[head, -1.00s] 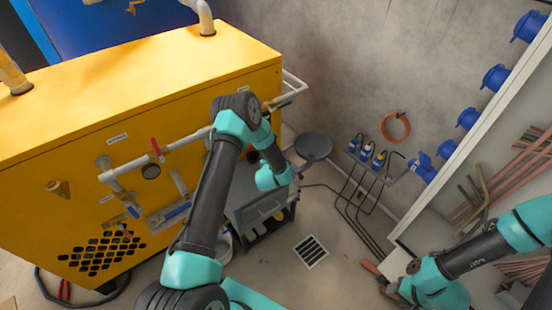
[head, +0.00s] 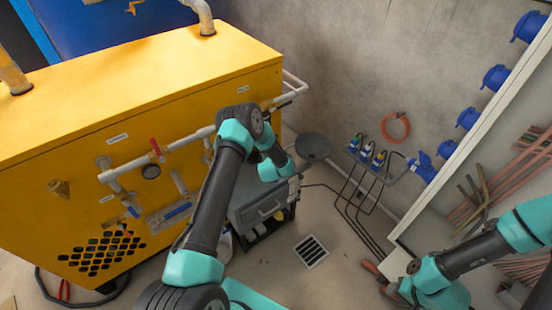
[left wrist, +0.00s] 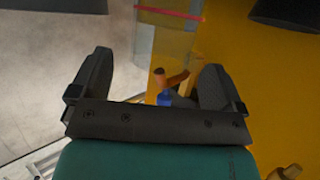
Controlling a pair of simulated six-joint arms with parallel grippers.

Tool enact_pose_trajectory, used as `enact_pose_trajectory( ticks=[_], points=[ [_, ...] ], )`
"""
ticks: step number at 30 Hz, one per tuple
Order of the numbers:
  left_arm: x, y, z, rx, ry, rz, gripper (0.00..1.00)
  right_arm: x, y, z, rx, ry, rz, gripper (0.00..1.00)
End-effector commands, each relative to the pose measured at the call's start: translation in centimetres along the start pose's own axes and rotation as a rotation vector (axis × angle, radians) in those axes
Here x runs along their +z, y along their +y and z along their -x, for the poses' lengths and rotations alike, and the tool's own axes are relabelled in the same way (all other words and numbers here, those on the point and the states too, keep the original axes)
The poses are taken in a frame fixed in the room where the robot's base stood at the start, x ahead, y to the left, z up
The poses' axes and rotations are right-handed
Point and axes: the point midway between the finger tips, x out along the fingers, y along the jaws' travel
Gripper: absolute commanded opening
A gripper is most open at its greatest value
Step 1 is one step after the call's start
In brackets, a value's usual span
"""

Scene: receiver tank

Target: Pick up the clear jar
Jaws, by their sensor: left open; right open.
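I cannot make out a clear jar for certain in either view. In the left wrist view a translucent, box-like thing with a red stripe (left wrist: 168,40) stands beyond my left gripper (left wrist: 156,65). I cannot tell whether it is the jar. The left gripper's fingers are apart, with nothing seen held. An orange-brown handle (left wrist: 170,79) and a small blue part show beyond, between the fingers in the picture. My right gripper (head: 382,281) is low at the right, open, clear of the yellow cabinet.
The yellow cabinet (head: 120,90) with pipes and valves fills the left. A grey tool cart (head: 262,208) and a round stool (head: 313,147) stand beside it. A floor grate (head: 311,251) lies in open floor. Black hoses run along the wall.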

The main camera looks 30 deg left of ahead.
Motion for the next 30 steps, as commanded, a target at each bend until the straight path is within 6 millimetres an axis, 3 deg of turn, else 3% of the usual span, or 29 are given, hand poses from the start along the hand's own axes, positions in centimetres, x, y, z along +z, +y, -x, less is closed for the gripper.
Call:
enact_pose_trajectory(
  ticks=[9, 25, 30],
  points=[
    [0.0, -0.1, -3.2, 0.000, -0.001, 0.001, 0.94, 0.0, 0.0, 0.0, 0.000, 0.000, 0.000, 0.43],
    [-0.1, -0.1, -3.4, 0.000, -0.001, 0.001, 0.94, 0.0, 0.0, 0.0, 0.000, 0.000, 0.000, 0.43],
    [-0.1, -0.1, -3.4, 0.000, -0.001, 0.001, 0.78, 0.0, 0.0, 0.0, 0.000, 0.000, 0.000, 0.43]
  ],
)
